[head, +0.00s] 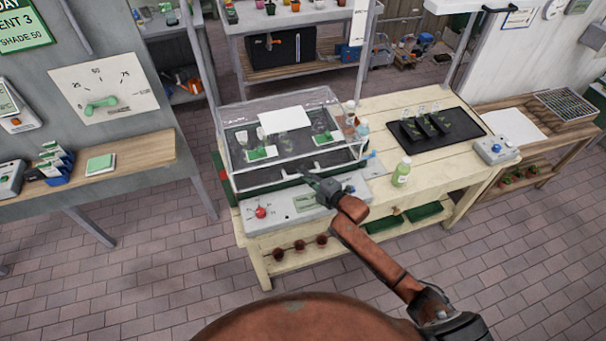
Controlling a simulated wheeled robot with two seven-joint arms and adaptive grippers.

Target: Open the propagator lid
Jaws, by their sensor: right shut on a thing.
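The propagator (244,183) stands on the left part of the pale wooden bench, with a grey control panel and red knob along its front. Its clear lid (240,118) sits over it, and small plants and labels show through. Whether the lid's lower edge is slightly raised, I cannot tell. A pale handle (322,167) is at the lid's front. My right gripper (311,177) reaches up from the lower right to this handle and is shut on it; the fingertips are small and partly hidden. My left gripper is out of view.
Bottles (361,130) stand close to the lid's right side, and a green bottle (401,172) stands right of my right forearm. A black tray (437,128) with seedling packs lies further right.

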